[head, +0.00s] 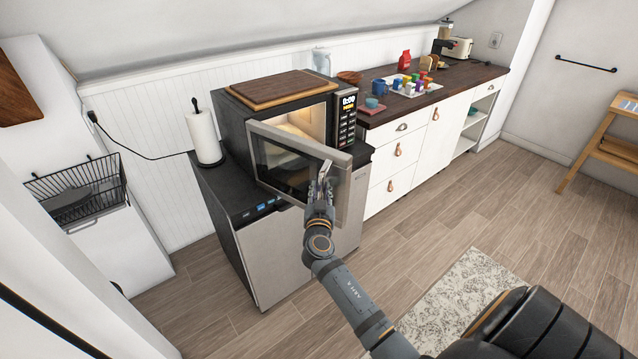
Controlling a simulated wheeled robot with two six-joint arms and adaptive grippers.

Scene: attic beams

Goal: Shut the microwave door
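The microwave (236,112) stands on a low cabinet with a dark top and steel front, and its lit interior shows above the door. Its door (283,165), with a grey frame and dark window, stands partly open, swung out from the left side. My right gripper (321,186) is at the outer face of the door, near its right side, by a light upright handle (325,170). The fingertips overlap the handle in the picture. Whether they touch or close on it is unclear. My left gripper is not in view.
A wooden board (282,88) lies on the microwave. A paper towel roll (203,136) stands to its left. The wooden floor in front is open, with a rug (455,305).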

